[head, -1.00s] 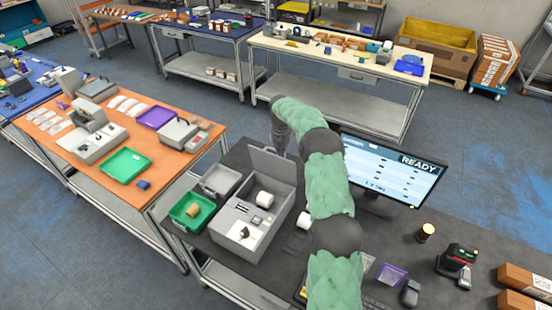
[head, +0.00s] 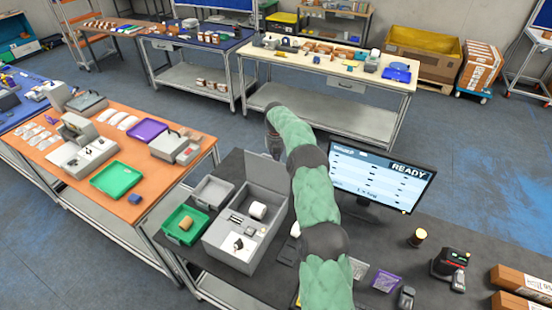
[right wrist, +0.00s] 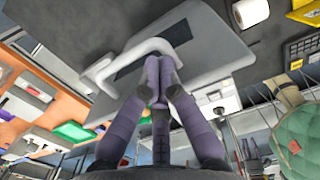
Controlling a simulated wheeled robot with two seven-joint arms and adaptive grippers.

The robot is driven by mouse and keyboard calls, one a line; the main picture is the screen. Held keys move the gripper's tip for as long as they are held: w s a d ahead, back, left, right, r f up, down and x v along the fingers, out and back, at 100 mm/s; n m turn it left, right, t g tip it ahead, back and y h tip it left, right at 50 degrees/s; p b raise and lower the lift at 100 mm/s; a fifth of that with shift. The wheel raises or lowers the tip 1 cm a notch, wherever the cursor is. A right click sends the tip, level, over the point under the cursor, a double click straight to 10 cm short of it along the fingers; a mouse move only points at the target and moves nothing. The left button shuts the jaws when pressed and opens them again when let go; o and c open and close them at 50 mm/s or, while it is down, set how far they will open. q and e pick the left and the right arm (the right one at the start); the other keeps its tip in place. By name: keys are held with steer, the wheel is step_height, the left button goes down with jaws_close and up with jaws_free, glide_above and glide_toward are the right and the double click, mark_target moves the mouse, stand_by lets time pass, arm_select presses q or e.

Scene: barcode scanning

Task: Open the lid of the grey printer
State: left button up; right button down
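The grey printer (head: 236,222) stands on the dark table in the head view. Its lid (head: 263,170) is raised, standing up at the back of the open body. A white paper roll (head: 258,209) shows inside. My right gripper (head: 273,141) is behind the raised lid, partly hidden by my arm. In the right wrist view, its purple-grey fingers (right wrist: 162,66) are closed together in front of a grey panel with a pale looped handle (right wrist: 130,55). I cannot tell whether the fingers touch it. My left gripper is not in view.
A green tray (head: 184,225) and a grey tray (head: 212,190) sit left of the printer. A monitor (head: 380,180) reading READY stands to the right. A scanner (head: 450,266) and brown boxes (head: 522,283) are farther right.

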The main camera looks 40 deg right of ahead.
steer(key=shift+s+a+f, duration=0.15)
steer(key=shift+s+f, duration=0.05)
steer(key=shift+f, duration=0.25)
step_height(320, 180, up, 13)
steer(key=shift+a+f, duration=0.1)
